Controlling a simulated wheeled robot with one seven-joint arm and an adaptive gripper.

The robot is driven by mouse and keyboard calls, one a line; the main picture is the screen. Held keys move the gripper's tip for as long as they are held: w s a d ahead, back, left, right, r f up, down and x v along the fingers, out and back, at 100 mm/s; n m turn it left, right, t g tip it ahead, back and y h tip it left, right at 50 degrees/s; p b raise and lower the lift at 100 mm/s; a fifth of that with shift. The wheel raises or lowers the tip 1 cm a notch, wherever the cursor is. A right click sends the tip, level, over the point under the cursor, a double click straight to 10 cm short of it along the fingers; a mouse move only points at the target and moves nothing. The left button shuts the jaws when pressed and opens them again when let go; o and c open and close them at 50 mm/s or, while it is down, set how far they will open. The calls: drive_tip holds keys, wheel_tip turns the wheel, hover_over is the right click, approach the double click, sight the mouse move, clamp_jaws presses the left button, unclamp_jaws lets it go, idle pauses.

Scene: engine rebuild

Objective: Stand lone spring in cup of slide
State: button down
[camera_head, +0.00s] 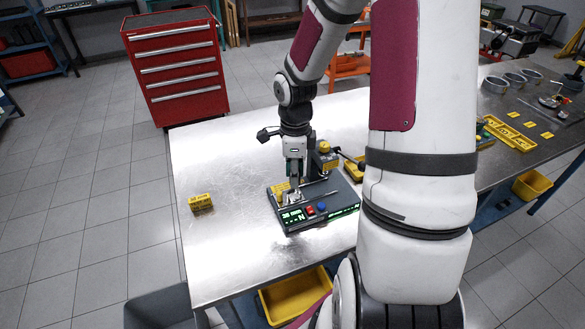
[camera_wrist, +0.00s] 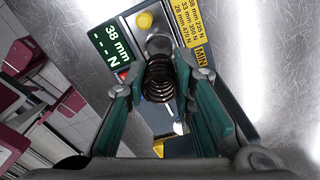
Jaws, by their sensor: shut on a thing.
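A dark coil spring (camera_wrist: 160,80) stands between the fingertips of my gripper (camera_wrist: 162,85) in the wrist view. The fingers are shut on its sides. Just past the spring's far end is a round grey metal piece (camera_wrist: 158,45), likely the slide's cup; I cannot tell whether the spring touches it. Both are over the spring tester (camera_head: 300,217), a dark grey device on the table. Its green display (camera_wrist: 110,47) reads 38 mm with dashes before N. In the head view my gripper (camera_head: 292,190) points down over the tester's left part, and the spring is too small to make out.
A yellow label block (camera_head: 201,202) stands left of the tester on the bare metal table (camera_head: 225,240). The tester's post with a yellow-topped knob (camera_head: 324,147) rises close right of my gripper. A yellow bin (camera_head: 295,297) sits below the front edge. A red tool chest (camera_head: 177,70) stands behind.

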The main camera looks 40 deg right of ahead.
drive_tip(key=shift+f+b, duration=1.15)
drive_tip(key=shift+f, duration=1.05)
drive_tip(key=c, duration=1.3)
unclamp_jaws()
wheel_tip(320, 180, up, 12)
